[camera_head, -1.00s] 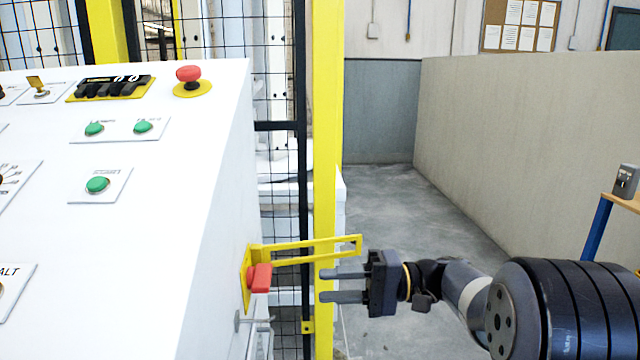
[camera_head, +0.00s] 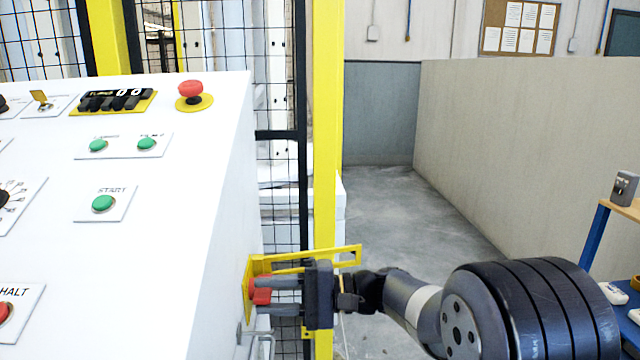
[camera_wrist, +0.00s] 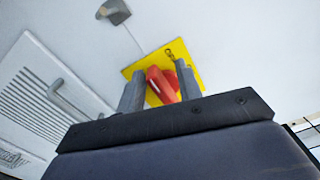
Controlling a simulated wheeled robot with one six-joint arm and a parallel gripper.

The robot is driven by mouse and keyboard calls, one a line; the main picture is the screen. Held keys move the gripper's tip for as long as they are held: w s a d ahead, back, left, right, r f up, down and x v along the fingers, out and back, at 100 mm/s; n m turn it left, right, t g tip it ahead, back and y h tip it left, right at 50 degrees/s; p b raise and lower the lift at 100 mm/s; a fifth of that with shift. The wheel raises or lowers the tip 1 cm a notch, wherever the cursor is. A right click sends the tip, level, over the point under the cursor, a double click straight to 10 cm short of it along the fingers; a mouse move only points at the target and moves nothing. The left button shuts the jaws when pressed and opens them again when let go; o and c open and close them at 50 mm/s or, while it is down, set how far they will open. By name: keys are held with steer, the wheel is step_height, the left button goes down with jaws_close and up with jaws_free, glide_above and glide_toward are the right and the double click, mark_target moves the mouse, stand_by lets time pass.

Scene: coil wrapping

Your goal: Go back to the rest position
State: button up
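My gripper (camera_head: 272,296) is at the right side of the white control cabinet (camera_head: 170,270), its fingers pointing left at a red rotary handle (camera_head: 262,297). The handle sits on a yellow plate with a slotted yellow bar (camera_head: 350,250) reaching right, just above and behind my gripper. In the wrist view, the red handle (camera_wrist: 163,86) stands between the two fingers of my gripper (camera_wrist: 160,70) on the yellow plate (camera_wrist: 178,52). The fingers are apart, with a narrow gap on the left. Whether the right finger touches the handle I cannot tell.
A yellow post (camera_head: 325,120) and black mesh fence (camera_head: 280,200) stand just behind my gripper. A grey handle (camera_wrist: 75,95) sticks out of the cabinet side nearby. Open floor (camera_head: 390,220) lies beyond, bounded by a beige partition (camera_head: 530,150). A blue-legged table (camera_head: 597,235) is at right.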

steer(key=shift+r+m+p, duration=0.25)
steer(key=shift+m+p, duration=0.65)
steer(key=shift+p, duration=0.15)
steer(key=shift+f, duration=0.1)
